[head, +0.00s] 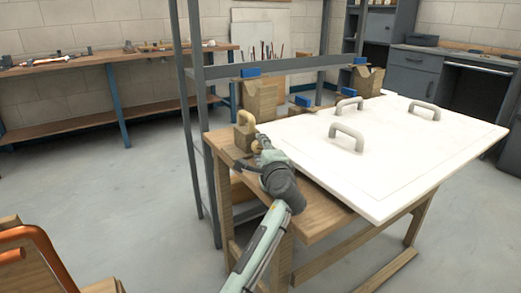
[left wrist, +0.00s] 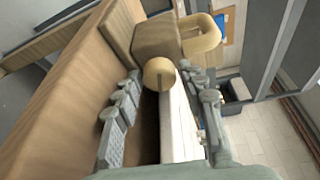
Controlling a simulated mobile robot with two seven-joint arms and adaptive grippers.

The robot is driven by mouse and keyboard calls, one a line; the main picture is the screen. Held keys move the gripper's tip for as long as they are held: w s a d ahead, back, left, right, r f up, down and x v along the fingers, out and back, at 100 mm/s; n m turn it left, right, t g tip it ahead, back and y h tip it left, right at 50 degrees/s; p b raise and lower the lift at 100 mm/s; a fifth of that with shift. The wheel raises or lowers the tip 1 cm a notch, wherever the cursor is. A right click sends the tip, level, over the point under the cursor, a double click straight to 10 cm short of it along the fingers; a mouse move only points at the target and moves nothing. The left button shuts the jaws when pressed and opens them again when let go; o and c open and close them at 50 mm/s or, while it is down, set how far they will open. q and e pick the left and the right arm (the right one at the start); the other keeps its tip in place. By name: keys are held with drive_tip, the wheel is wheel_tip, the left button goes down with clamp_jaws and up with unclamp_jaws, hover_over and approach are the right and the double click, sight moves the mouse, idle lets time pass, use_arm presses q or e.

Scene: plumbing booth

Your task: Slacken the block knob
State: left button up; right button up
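The block knob (left wrist: 159,73) is a round wooden ball with a dark slot, on the near side of a wooden block (left wrist: 152,37) that has a tan loop handle (left wrist: 203,37). In the head view the block (head: 243,138) stands at the left corner of the wooden table. My left gripper (left wrist: 160,75) points at the knob, fingers spread, with the knob between or just beyond the fingertips; contact is not clear. In the head view the left gripper (head: 258,148) is beside the block and partly hides the knob. My right gripper is not in view.
A white panel (head: 380,150) with several grey handles lies on the wooden table (head: 318,222), right of my left arm. Grey metal frame posts (head: 195,110) rise close behind the block. More wooden blocks with blue parts (head: 260,100) stand behind.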

use_arm(q)
drive_tip(key=shift+r, duration=0.1)
drive_tip(key=o, duration=0.5)
drive_tip(key=r, duration=0.8)
drive_tip(key=shift+w+r, duration=0.1)
drive_tip(key=shift+w, duration=0.1)
drive_tip(key=shift+c, duration=0.2)
drive_tip(key=shift+s+d+r, duration=0.15)
drive_tip(key=shift+s+r, duration=0.05)
drive_tip(key=shift+r, duration=0.4)
drive_tip(key=shift+s+d+r, duration=0.1)
drive_tip(key=shift+s+r, duration=0.1)
drive_tip(key=shift+r, duration=0.4)
drive_tip(key=c, duration=0.5)
drive_tip(key=shift+o, duration=0.3)
drive_tip(key=shift+w+a+f, duration=0.15)
drive_tip(key=shift+a+f, duration=0.05)
drive_tip(key=shift+f, duration=0.05)
